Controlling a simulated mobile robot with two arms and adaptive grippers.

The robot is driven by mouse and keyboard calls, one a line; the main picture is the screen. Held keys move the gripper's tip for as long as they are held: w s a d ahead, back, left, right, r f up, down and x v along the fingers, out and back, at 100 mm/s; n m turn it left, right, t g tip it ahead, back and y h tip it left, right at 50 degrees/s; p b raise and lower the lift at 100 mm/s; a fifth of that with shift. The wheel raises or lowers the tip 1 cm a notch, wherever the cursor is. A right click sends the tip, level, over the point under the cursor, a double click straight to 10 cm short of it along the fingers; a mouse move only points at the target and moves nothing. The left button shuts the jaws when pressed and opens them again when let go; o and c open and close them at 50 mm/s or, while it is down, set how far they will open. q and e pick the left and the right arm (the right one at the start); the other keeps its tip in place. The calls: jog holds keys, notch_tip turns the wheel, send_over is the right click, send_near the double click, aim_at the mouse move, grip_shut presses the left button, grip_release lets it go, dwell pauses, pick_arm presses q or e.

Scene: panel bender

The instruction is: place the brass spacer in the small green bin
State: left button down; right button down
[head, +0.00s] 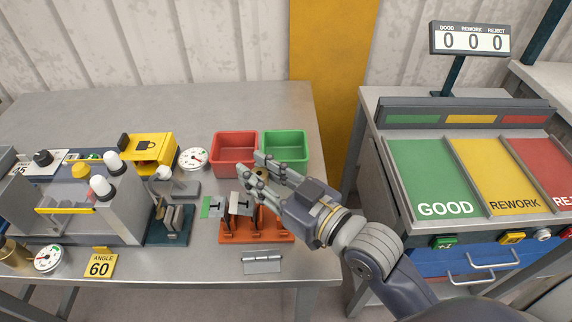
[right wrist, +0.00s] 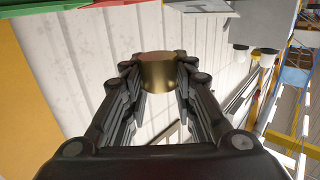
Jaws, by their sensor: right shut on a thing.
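My right gripper (head: 252,166) reaches in from the lower right in the head view. It is shut on the brass spacer (right wrist: 158,71), a short gold cylinder held between the fingertips in the right wrist view. In the head view only a small part of the spacer (head: 263,173) shows between the fingers. The small green bin (head: 286,138) is an open box at the back right of the table, just beyond the gripper. The upper finger overlaps its front left side in the picture. My left gripper is not in view.
A red bin (head: 235,138) stands directly left of the green one. An orange rack (head: 257,236) with upright plates is below the gripper. A dial gauge (head: 194,158) and the bender (head: 100,205) stand left. A gap separates the table from the GOOD/REWORK/REJECT station (head: 440,228).

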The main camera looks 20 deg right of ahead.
jog(key=shift+w+a+f, duration=0.1)
jog(key=shift+a, duration=0.05)
jog(key=shift+w, duration=0.3)
jog(key=shift+w+d+f, duration=0.8)
jog(key=shift+w+d, duration=0.3)
jog(key=shift+w, duration=1.25)
jog(key=shift+w+d+f, duration=0.85)
jog(key=shift+w+d, duration=0.25)
jog(key=shift+w, duration=1.2)
jog(key=shift+w+d+f, duration=0.8)
jog(key=shift+w+d, duration=0.3)
jog(key=shift+w, duration=1.25)
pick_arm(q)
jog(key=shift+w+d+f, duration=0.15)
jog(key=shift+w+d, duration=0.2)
